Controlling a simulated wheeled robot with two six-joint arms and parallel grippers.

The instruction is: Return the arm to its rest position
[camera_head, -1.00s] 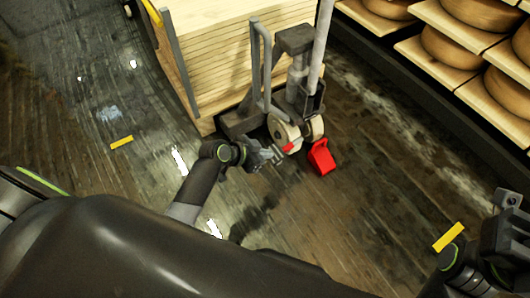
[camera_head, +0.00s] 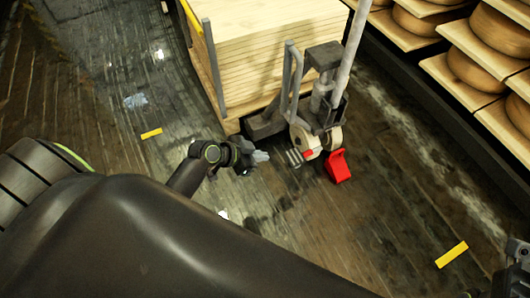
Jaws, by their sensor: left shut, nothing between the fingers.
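My left arm comes in from the left. Its gripper (camera_head: 261,157) is shut and empty, held over the wooden floor just left of the pallet jack's wheels. A small gap shows between its fingertips and a grey metal pedal (camera_head: 293,157) low on the jack. The grey pallet jack (camera_head: 323,90) stands upright against the stacked boards. A red wedge-shaped piece (camera_head: 339,167) is beside its wheels, on the right. Only a dark bit of my right arm shows at the lower right edge; its fingers cannot be made out.
A stack of pale boards (camera_head: 265,50) stands behind the jack. A rack with cheese wheels (camera_head: 467,70) on boards is at the upper right. Yellow floor marks lie at left (camera_head: 151,133) and lower right (camera_head: 452,254). The floor between jack and rack is clear.

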